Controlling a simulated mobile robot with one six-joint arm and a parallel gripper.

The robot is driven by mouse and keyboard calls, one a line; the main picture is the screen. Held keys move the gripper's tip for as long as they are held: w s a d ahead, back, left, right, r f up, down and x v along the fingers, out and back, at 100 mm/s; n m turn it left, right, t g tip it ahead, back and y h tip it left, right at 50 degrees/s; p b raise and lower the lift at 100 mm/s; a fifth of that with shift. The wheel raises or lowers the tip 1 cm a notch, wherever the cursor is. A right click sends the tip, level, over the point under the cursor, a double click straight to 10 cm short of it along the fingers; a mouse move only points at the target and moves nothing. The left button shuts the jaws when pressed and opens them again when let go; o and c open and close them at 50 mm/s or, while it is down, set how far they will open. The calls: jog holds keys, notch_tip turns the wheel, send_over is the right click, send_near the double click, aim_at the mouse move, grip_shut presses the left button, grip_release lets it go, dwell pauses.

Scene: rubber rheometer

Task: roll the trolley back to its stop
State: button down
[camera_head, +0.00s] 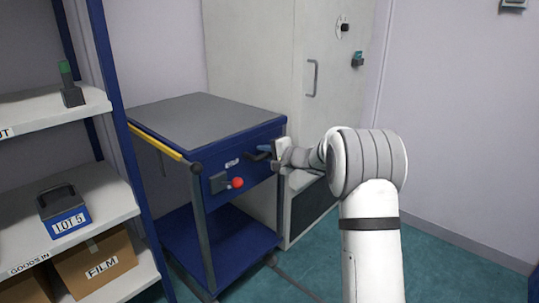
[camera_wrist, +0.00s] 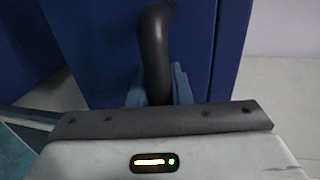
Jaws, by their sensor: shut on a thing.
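The trolley is blue with a grey top (camera_head: 205,118), a blue lower shelf (camera_head: 215,240) and a yellow rail on its left side. It stands between the shelving and the pale cabinet. Its front panel carries a red knob (camera_head: 237,183) and a dark handle (camera_head: 259,154). My gripper (camera_head: 277,153) is at that handle, at the panel's right end. In the wrist view the black curved handle (camera_wrist: 155,50) rises in front of the blue panel, with blue-grey fingers (camera_wrist: 158,84) around its lower part. My gripper is shut on the handle. The stop is not identifiable.
Shelving on the left holds a LOT 5 box (camera_head: 63,208), a FILM carton (camera_head: 97,262) and a small green-topped device (camera_head: 70,85). The pale cabinet (camera_head: 250,45) stands close behind the trolley's right side. Green floor (camera_head: 430,265) is open at the right.

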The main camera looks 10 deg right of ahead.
jog(key=shift+w+r, duration=0.15)
jog(key=shift+r, duration=0.15)
jog(key=c, duration=1.7)
grip_release()
jog(key=shift+d, duration=0.1)
jog(key=shift+o, duration=0.5)
jog(key=p+v, duration=0.1)
jog(key=v, duration=0.6)
jog(key=shift+s+d+f, duration=0.2)
jog(key=shift+s, duration=0.2)
jog(key=s+a+r+n+g+h+p, duration=0.1)
jog(key=s+a+r+n+g+p, duration=0.25)
jog(key=s+r+p, duration=0.55)
jog(key=s+a+r+n+g+h+p, duration=0.15)
jog(key=s+a+r+g+p, duration=0.4)
jog(key=s, duration=0.65)
jog(key=s+d+r+n+h+p, duration=0.1)
jog(key=s+d+r+h+p, duration=0.1)
jog(key=s+p, duration=0.4)
jog(key=s+d+r+n+h+p, duration=0.2)
jog(key=s+d+r+h+p, duration=0.1)
jog(key=s, duration=0.5)
jog(key=s+d+r+n+h+p, duration=0.2)
jog(key=s+d+r+p, duration=0.2)
jog(key=s+r+p, duration=0.3)
jog(key=shift+s+d+p, duration=0.2)
jog(key=shift+s+p, duration=0.25)
jog(key=shift+p, duration=0.35)
